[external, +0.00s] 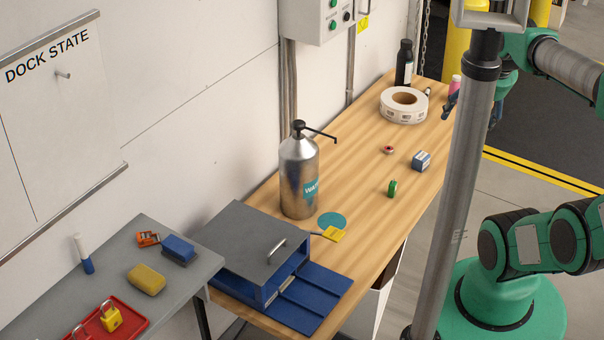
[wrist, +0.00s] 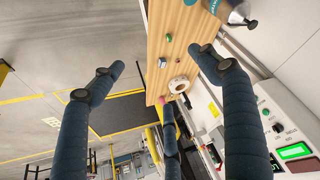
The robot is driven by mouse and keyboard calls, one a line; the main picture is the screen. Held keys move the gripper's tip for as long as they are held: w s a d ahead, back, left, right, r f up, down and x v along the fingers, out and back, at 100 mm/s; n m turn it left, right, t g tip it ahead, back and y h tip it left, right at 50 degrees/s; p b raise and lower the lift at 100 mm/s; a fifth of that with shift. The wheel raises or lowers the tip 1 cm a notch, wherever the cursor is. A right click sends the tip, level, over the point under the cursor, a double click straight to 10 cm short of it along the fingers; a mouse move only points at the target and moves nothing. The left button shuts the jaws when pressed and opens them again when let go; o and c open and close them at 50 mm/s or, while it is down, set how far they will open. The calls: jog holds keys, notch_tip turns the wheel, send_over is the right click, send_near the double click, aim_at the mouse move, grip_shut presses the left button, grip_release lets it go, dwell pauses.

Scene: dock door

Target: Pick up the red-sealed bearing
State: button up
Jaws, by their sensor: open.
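The red-sealed bearing (external: 388,150) is a small ring with a red centre, lying on the wooden bench between the label roll and the green ring. In the wrist view it is a small reddish spot (wrist: 169,37) on the wood. My gripper (wrist: 160,75) is open and empty, its dark blue fingers spread wide. It is well apart from the bearing. In the external view it is at the upper right, near the bench's far end, largely hidden behind my grey column.
A green ring (external: 392,188) and a blue-and-white box (external: 421,161) stand near the bearing. A metal water bottle (external: 299,175) and blue-grey case (external: 250,240) stand nearer.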

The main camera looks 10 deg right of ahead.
dwell(0.4)
jog(key=c, duration=0.7)
jog(key=shift+o, duration=0.2)
